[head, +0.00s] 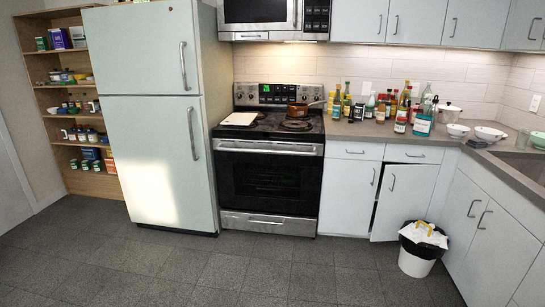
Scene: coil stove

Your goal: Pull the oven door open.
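The oven door (265,182) is on the front of the coil stove, left of the picture's middle. It has a dark glass panel and looks closed. Its handle (265,149) is a horizontal silver bar along the top of the door. Below it is a silver drawer (266,223) with its own handle. The stove top (240,128) carries coil burners, a copper-coloured pot and a pale flat item. My gripper is not in view.
A pale green refrigerator (155,150) stands directly left of the stove. White cabinets (348,196) stand to its right; one lower door (404,200) is slightly ajar. A white bin (418,262) stands at right. The grey floor (255,270) before the stove is clear.

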